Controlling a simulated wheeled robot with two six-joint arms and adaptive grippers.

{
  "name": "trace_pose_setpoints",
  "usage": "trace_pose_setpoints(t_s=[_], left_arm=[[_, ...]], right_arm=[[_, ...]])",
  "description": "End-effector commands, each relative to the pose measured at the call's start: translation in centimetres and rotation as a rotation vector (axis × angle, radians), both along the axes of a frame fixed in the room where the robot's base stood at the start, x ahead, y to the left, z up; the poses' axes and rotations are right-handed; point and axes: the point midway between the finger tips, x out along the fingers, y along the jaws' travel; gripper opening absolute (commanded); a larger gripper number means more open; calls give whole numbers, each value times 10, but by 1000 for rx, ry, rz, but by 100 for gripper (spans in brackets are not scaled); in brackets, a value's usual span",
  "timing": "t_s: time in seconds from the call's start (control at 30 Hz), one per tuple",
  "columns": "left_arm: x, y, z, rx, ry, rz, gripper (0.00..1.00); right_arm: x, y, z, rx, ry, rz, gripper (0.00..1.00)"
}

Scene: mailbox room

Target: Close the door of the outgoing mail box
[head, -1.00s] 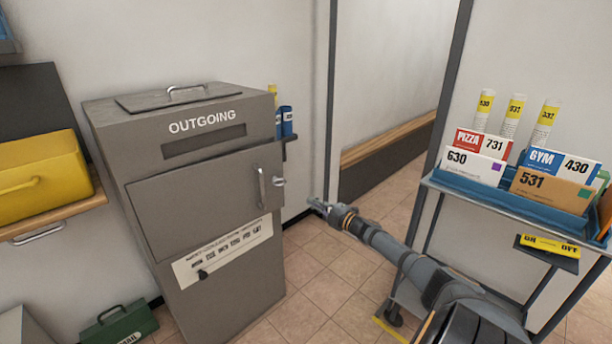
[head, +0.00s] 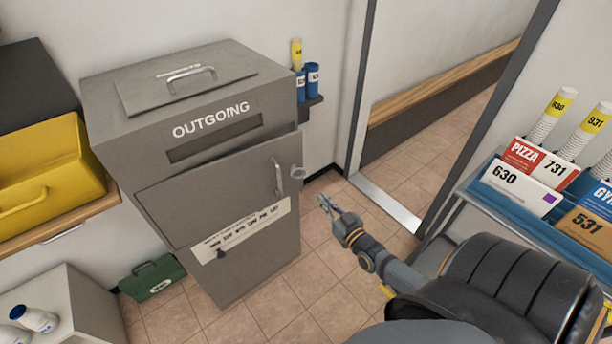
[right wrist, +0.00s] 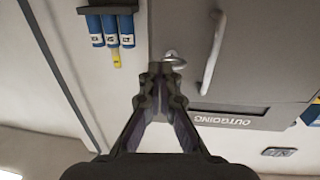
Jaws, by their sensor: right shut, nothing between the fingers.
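The grey outgoing mail box (head: 230,268) stands left of centre, with its lettered slot panel above the door. Its door (head: 205,188) has a vertical bar handle (head: 278,178) near the right edge and a round metal latch piece (head: 298,172) beside it. The door looks nearly flush, perhaps slightly proud at its right edge; I cannot tell if it is latched. My right gripper (head: 326,204) is shut and empty, to the right of and below the latch piece. In the right wrist view its fingertips (right wrist: 160,70) point toward the latch piece (right wrist: 174,59), apparently without contact. My left gripper is out of view.
Blue and yellow tubes (head: 307,78) sit on a small shelf at the box's right side. A yellow bin (head: 50,185) is at left, a green case (head: 152,277) on the floor. A blue mail rack (head: 530,222) stands right. Tiled floor lies clear before the box.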

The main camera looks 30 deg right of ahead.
Motion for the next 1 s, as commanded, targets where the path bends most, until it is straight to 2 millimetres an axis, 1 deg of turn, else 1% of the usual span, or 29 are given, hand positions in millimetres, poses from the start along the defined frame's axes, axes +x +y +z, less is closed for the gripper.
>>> trace_pose_setpoints(t_s=[0.03,0.1,0.3,0.4,0.5,0.6,0.7,1.0], left_arm=[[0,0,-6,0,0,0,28],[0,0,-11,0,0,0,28],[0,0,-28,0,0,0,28],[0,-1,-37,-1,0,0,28],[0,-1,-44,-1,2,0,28],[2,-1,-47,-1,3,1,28],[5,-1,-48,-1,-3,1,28],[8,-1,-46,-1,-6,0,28]], right_arm=[[11,-1,-2,1,-5,-1,0],[27,-1,-2,0,-6,-1,0],[71,-2,-4,-2,-5,-1,0],[90,-3,-3,-1,-5,-1,0],[104,-3,-3,-3,-3,-1,0],[113,-4,-2,-2,-2,0,0],[118,-4,-1,-3,-2,-1,0],[118,-4,0,-3,0,0,0]])
